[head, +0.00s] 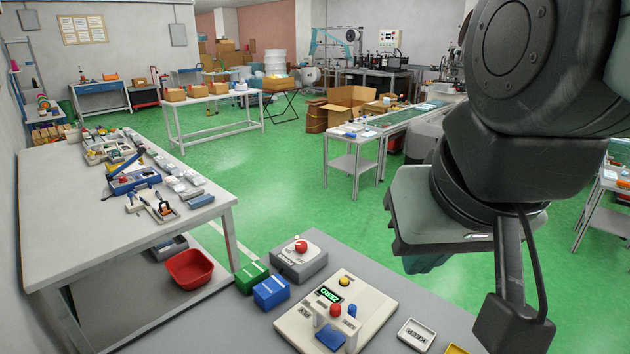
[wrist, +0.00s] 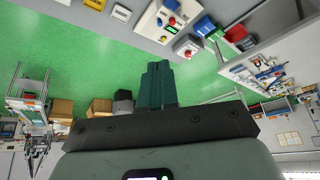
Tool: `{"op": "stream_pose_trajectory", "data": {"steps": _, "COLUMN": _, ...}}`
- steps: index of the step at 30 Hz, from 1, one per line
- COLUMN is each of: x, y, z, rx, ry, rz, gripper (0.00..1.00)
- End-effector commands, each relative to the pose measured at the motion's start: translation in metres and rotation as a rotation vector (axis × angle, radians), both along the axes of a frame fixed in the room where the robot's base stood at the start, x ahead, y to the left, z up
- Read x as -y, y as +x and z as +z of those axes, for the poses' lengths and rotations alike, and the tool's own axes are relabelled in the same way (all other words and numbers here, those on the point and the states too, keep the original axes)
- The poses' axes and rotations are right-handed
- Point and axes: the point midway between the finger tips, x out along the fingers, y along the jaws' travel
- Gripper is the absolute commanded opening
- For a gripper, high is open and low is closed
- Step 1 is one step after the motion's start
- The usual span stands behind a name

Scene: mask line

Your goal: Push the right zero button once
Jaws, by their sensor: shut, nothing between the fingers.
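A cream panel box (head: 375,303) stands on the grey bench near the bottom of the head view. It has a green display (head: 329,295) reading ZERO, a yellow button (head: 345,281), a red button (head: 335,310) and a blue button (head: 352,310) side by side, and a blue pad (head: 330,340). I cannot tell which part is the right zero button. The panel also shows at the top of the wrist view (wrist: 152,22). My gripper (wrist: 158,68) is shut and empty, apart from the panel. In the head view its dark teal fingers (head: 428,264) show partly below the hand, right of the panel.
A grey box with a red knob (head: 300,246), a green box (head: 252,277) and a blue box (head: 271,292) stand left of and behind the panel. A white tray labelled KEEP (head: 416,335) lies to its right. A red bin (head: 189,269) sits under the left table (head: 60,200).

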Motion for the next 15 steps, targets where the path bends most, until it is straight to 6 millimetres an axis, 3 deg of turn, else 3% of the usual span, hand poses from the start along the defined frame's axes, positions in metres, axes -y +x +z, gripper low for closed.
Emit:
{"op": "stream_pose_trajectory", "data": {"steps": 5, "x": -0.013, "y": 0.035, "z": 0.000, "rx": -0.066, "ry": 0.107, "rz": -0.053, "gripper": 0.00}}
{"op": "stream_pose_trajectory", "data": {"steps": 15, "x": -0.039, "y": 0.141, "z": -0.021, "rx": -0.213, "ry": 0.402, "rz": -0.240, "gripper": 0.00}}
